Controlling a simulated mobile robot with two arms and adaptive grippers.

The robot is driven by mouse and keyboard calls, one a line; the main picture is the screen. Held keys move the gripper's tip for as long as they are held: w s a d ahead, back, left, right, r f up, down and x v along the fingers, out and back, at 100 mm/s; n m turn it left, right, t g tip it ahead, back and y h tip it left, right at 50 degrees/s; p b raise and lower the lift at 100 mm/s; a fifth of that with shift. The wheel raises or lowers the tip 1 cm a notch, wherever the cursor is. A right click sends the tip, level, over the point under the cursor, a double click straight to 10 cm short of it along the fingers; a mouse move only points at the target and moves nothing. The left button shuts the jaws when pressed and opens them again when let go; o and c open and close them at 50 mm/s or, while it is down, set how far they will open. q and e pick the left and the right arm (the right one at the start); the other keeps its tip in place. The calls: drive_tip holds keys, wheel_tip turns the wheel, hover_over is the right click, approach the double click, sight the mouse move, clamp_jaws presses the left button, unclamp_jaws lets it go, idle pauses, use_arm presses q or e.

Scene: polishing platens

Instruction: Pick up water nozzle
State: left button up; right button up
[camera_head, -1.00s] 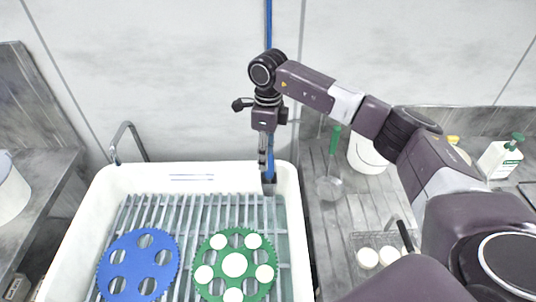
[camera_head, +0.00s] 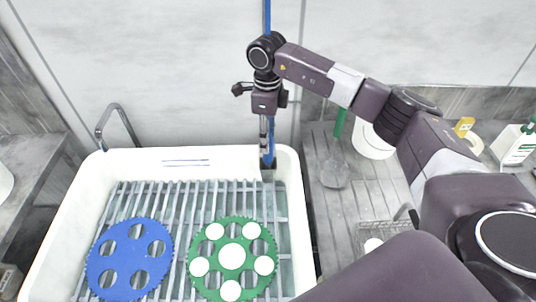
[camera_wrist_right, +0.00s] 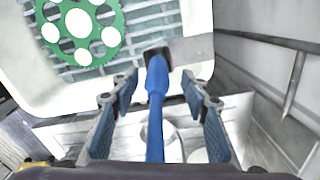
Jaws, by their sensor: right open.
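The water nozzle (camera_wrist_right: 157,75) is a blue handle on a blue hose with a dark head. In the right wrist view it stands between the two fingers of my right gripper (camera_wrist_right: 158,90), with gaps on both sides. In the head view its blue hose (camera_head: 267,18) hangs along the wall behind my right gripper (camera_head: 266,150), which points down at the tub's back right corner. The right gripper is open around the nozzle and does not visibly touch it. The gripper partly hides the nozzle in the head view. My left gripper is out of view.
A white tub (camera_head: 70,215) with a slatted rack holds a blue disc (camera_head: 123,277) and a green disc with white inserts (camera_head: 209,247). To its right are a grey counter (camera_head: 335,235), a strainer (camera_head: 334,174), a white bucket (camera_head: 371,143) and a wire basket (camera_head: 375,232).

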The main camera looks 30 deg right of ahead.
sight(268, 159)
drive_tip(key=f+p, duration=0.1)
drive_tip(key=f, duration=0.1)
drive_tip(key=f+p, duration=0.1)
drive_tip(key=f, duration=0.1)
drive_tip(key=f+p, duration=0.1)
drive_tip(key=f, duration=0.1)
drive_tip(key=shift+s, duration=0.25)
drive_tip(key=shift+f, duration=0.55)
clamp_jaws()
